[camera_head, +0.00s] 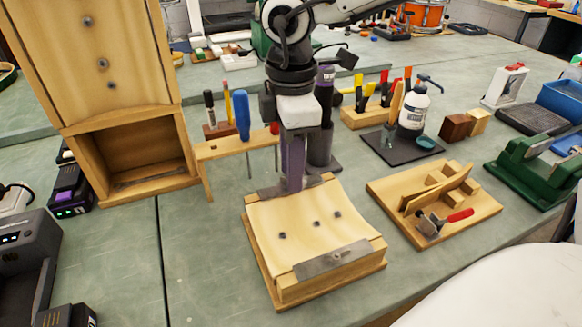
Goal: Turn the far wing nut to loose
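A wooden press block (258,268) with a curved pale sheet (300,222) on top stands on the bench. A metal bar with a small nut (337,256) crosses its near end. Another metal bar (321,181) crosses its far end. My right gripper (292,186) points down onto the middle of this far bar, its fingertips at or just above it. The far wing nut is hidden behind the fingers, so its angle does not show. The fingers are seen as one block, so I cannot tell whether they are open or shut on the nut. My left gripper is out of view.
A tool rack (238,147) with a blue-handled screwdriver stands close left of my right gripper. A dark cylinder (320,145) stands close behind it. A wooden tray (480,205) with a red-handled tool lies to the right. A tall wooden cabinet (100,60) stands left. Bench left of the press is clear.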

